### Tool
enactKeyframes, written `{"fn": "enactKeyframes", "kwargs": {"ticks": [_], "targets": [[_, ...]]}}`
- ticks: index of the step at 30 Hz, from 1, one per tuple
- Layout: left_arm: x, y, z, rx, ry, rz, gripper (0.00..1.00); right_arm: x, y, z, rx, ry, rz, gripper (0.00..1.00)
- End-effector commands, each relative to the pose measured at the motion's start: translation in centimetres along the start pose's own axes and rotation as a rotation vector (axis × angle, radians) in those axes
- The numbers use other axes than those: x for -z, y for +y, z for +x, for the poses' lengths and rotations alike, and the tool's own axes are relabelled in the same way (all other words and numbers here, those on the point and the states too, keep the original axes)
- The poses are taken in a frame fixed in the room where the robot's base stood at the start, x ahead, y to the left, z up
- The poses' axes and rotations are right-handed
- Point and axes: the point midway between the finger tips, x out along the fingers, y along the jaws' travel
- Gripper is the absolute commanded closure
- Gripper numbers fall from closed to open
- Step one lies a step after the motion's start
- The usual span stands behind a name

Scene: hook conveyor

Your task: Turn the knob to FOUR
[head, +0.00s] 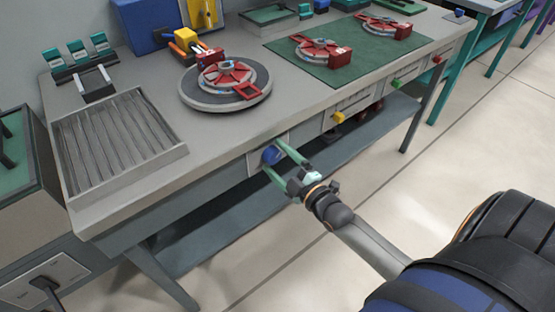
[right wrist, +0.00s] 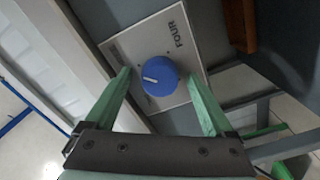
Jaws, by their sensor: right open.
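The blue knob (head: 271,155) sits on a light plate on the front face of the workbench. In the right wrist view the knob (right wrist: 159,76) is round with a white pointer line, on a grey plate (right wrist: 140,42) with the word FOUR at one edge. The pointer is not turned toward that word. My right gripper (head: 273,160) has its green fingers open around the knob in the head view. In the right wrist view the fingers (right wrist: 160,78) stand on either side of the knob, with gaps showing. My left gripper is not in view.
The workbench (head: 225,130) carries a ribbed tray (head: 180,152), a round turntable (head: 240,103) and a green mat (head: 345,70) with red assemblies. Yellow (head: 338,117), green (head: 396,83) and red (head: 437,59) knobs line its front to the right. Floor in front is clear.

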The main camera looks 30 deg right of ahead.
Motion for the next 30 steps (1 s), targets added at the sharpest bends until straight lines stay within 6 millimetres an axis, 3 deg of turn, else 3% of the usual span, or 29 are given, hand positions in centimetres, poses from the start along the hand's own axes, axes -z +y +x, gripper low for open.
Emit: {"fn": "enactKeyframes", "kwargs": {"ticks": [4, 27, 30], "targets": [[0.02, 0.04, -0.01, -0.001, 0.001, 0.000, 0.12, -0.01, -0.01, -0.02, 0.000, 0.000, 0.000, 0.12], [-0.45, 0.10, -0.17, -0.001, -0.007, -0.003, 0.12, -0.01, -0.01, -0.06, 0.000, 0.000, 0.000, 0.98], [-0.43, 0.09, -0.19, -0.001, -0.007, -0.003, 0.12, 0.00, 0.00, -0.06, 0.000, 0.000, 0.003, 0.98]]}}
